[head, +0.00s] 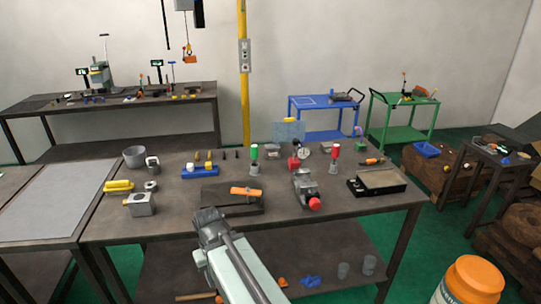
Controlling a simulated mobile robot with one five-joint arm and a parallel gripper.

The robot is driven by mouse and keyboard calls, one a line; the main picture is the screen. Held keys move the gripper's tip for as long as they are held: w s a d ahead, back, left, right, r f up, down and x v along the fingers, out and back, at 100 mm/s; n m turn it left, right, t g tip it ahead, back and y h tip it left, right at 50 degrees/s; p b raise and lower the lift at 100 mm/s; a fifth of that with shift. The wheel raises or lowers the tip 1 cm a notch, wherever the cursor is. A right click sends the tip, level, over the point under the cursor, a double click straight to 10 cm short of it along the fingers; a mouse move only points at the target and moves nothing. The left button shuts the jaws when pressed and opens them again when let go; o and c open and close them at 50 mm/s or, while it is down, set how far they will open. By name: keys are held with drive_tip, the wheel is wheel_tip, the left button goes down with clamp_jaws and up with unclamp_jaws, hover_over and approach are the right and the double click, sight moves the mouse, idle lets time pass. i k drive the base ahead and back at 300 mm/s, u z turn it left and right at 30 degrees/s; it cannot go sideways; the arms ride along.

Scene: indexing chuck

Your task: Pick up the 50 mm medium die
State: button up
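I cannot tell which object is the 50 mm medium die, as the parts are small in the head view. A grey metal block (141,204) with a round opening in its side sits at the left front of the central workbench (165,231). A small ring-shaped metal part (150,186) lies just behind it. My gripper (207,215) points away from me over the bench's front edge, right of the block and apart from it. Its fingers are too small and foreshortened to show whether they are open or shut.
A dark plate with an orange-handled tool (243,191) lies just beyond my gripper. A red-knobbed vise (306,190) and a black-based flat plate (378,182) are to the right.

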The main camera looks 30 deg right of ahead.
sight(326, 148)
drive_tip(key=u, duration=1.45)
drive_tip(key=k, duration=2.55)
drive_tip(key=z, duration=1.7)
drive_tip(key=i, duration=1.05)
drive_tip(key=u, duration=0.05)
